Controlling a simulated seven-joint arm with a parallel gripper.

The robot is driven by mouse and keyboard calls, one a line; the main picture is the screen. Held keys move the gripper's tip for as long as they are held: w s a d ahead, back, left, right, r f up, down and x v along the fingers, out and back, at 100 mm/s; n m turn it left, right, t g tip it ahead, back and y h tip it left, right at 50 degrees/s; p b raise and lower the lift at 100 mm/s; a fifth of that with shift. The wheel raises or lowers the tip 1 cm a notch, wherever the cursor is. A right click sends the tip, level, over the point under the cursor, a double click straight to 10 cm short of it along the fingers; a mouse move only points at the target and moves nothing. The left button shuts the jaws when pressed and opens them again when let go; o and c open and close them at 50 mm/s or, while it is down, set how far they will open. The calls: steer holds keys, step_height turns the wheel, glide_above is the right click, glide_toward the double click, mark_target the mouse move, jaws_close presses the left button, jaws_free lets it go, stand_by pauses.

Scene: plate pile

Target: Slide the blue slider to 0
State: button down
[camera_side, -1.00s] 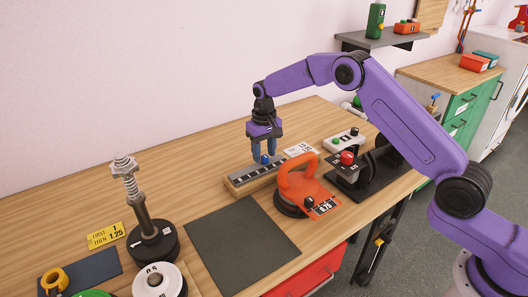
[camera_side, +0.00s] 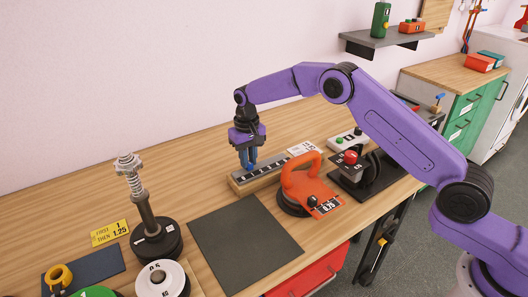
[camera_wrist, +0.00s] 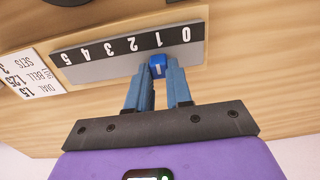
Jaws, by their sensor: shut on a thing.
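The blue slider (camera_wrist: 157,68) is a small knob on a dark scale strip (camera_wrist: 122,44) marked 0 to 5. In the wrist view it stands about level with the 1, with the 0 to its right. My gripper (camera_wrist: 158,70) is shut on the slider, one finger on each side. In the side view my gripper (camera_side: 249,166) points down over the left part of the wooden-edged slider block (camera_side: 240,189), and its fingers mostly hide the knob there.
An orange-handled weight (camera_side: 299,184) stands just right of the block, with a red-button device (camera_side: 350,157) beyond. A dark mat (camera_side: 243,240) lies in front. A spring post on a black base (camera_side: 155,241) stands left. A printed card (camera_wrist: 31,75) lies by the 5 end. Bare table lies behind the block.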

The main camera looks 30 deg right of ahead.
mark_target(237, 173)
steer(key=shift+a, duration=2)
steer(key=c, duration=1)
jaws_free()
steer(key=shift+a, duration=0.1)
steer(key=shift+r, duration=0.1)
steer(key=shift+r, duration=0.3)
step_height(237, 173, up, 17)
steer(key=shift+f, duration=0.15)
